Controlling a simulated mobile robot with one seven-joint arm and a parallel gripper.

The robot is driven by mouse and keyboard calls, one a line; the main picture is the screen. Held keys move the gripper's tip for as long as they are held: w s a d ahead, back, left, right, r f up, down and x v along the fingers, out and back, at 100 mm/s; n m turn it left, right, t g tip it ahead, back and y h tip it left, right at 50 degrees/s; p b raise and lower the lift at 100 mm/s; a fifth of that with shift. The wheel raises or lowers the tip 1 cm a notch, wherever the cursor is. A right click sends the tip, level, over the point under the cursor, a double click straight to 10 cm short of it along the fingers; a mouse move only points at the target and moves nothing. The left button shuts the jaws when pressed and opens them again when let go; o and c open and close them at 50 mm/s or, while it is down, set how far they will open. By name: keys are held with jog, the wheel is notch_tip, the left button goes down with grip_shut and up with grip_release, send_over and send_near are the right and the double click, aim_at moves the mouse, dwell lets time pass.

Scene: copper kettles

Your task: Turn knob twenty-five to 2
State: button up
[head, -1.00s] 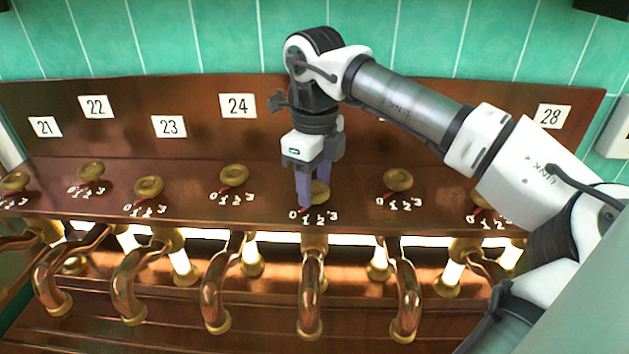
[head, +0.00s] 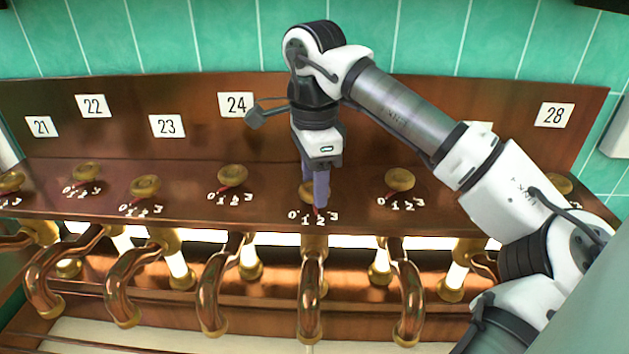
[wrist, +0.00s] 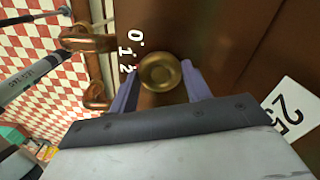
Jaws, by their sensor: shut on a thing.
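The brass knob twenty-five (head: 306,188) sits on the copper ledge below where its plate is hidden behind my arm in the head view. My gripper (head: 318,200) points down with its purple fingers on the knob, partly hiding it. In the wrist view the round knob (wrist: 160,72) lies between the two fingers of my gripper (wrist: 160,85), which is shut on it. The number plate 25 (wrist: 289,114) shows at the right there. The scale 0 to 3 (head: 313,219) lies in front of the knob. A red pointer shows near the 2, but its exact alignment is hard to tell.
Similar knobs stand on both sides: the one under plate 24 (head: 232,175) at left, and another (head: 399,180) at right. Curved copper pipes (head: 311,290) hang below the ledge. A copper back panel (head: 200,110) with number plates rises behind.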

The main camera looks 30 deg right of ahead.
jog(key=shift+n, duration=0.6)
jog(key=o, duration=1)
jog(key=shift+r, duration=0.1)
notch_tip(320, 180, up, 7)
jog(key=shift+r+b, duration=0.2)
jog(key=shift+b, duration=0.35)
